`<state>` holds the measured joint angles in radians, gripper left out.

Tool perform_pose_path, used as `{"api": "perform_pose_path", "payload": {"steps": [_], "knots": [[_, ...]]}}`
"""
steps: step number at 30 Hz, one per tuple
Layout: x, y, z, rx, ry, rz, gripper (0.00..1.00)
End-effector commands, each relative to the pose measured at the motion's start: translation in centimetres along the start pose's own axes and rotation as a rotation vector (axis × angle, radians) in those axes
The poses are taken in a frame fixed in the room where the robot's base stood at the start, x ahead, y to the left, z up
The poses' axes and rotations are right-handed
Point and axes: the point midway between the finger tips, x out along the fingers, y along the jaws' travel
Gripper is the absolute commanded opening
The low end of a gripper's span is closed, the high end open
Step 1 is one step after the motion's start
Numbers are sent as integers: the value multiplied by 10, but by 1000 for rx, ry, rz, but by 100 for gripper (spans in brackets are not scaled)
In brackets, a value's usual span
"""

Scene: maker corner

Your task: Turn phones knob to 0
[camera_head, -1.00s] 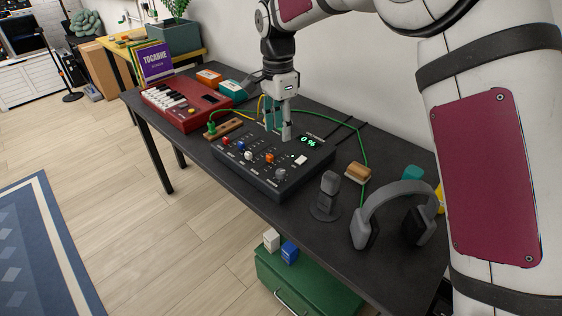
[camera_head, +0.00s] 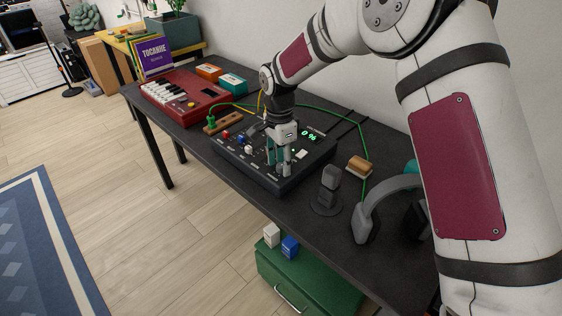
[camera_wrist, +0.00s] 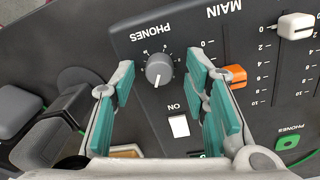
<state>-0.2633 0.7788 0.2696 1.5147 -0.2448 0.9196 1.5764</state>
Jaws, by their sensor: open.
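The phones knob (camera_wrist: 159,70) is a small round grey knob with a white pointer line, under the word PHONES on the black mixer (camera_wrist: 150,20). In the wrist view its pointer aims down and slightly left; the small scale numbers are hard to read. My gripper (camera_wrist: 161,66) is open, with one teal-padded finger on each side of the knob and visible gaps between. In the head view my gripper (camera_head: 279,168) is low over the front right part of the mixer (camera_head: 240,168) and hides the knob. The mixer's green display (camera_head: 308,134) reads 0 %.
Beside the knob are a white ON button (camera_wrist: 179,126), an orange slider cap (camera_wrist: 235,76) and a white slider cap (camera_wrist: 295,26). A red keyboard (camera_head: 187,97) is at left.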

Motion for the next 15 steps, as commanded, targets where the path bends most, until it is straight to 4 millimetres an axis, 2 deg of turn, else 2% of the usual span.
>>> {"api": "perform_pose_path", "payload": {"steps": [8, 9, 14, 15], "knots": [[2, 0, 0, 0, 0, 0, 42], [2, 0, 0, 0, 0, 0, 37], [2, 0, 0, 0, 0, 0, 1], [2, 0, 0, 0, 0, 0, 0]]}}
